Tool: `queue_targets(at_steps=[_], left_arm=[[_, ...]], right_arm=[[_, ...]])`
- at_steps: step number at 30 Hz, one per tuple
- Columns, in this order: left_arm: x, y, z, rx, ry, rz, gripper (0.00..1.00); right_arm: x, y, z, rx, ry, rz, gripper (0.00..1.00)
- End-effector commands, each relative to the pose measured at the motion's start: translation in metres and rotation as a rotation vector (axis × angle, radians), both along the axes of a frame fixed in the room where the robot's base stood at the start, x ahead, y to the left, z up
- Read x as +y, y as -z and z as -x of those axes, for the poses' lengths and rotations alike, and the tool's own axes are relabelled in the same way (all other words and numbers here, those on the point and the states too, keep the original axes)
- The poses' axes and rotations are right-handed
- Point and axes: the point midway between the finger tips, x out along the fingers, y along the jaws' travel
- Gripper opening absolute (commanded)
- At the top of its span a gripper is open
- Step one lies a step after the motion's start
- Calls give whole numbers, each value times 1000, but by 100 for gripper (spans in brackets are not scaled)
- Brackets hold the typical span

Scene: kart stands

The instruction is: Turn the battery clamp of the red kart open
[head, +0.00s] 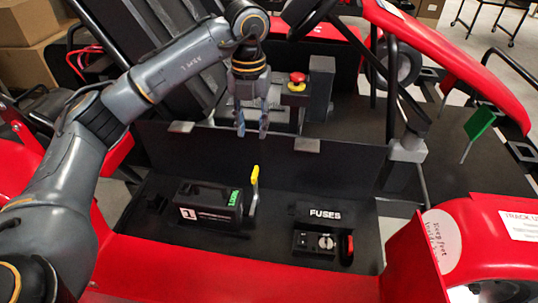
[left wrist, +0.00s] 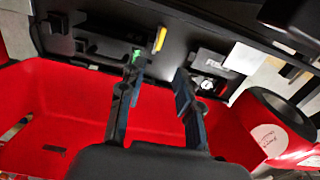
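The battery clamp shows as a lever with a yellow grip (head: 255,176) on a grey stem, standing nearly upright at the right end of the black battery (head: 207,204). The yellow grip also shows in the left wrist view (left wrist: 159,40), beyond the fingertips. The battery sits in the black tray of the red kart (head: 240,270) and has a green label. My left gripper (head: 252,134) points down above and behind the lever, apart from it. Its fingers are apart and empty, also in the left wrist view (left wrist: 159,62). My right gripper is not in view.
A fuse panel (head: 322,243) with a red switch lies right of the lever, by a box marked FUSES (head: 325,213). A black upright panel (head: 345,170) with grey clips stands behind the tray. A red button (head: 297,79) is behind it. A green flag (head: 480,123) stands right.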

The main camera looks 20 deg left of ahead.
Motion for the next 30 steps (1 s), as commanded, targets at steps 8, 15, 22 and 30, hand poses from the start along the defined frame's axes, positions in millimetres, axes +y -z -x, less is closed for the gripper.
queue_targets(at_steps=[8,15,22,30], left_arm=[[1,20,1,3,-1,-1,34],[0,68,1,5,0,-1,34],[0,113,2,4,0,0,34],[0,140,1,1,1,1,34]], right_arm=[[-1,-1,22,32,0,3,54],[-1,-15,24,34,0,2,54],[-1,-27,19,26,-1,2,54],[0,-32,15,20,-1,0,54]])
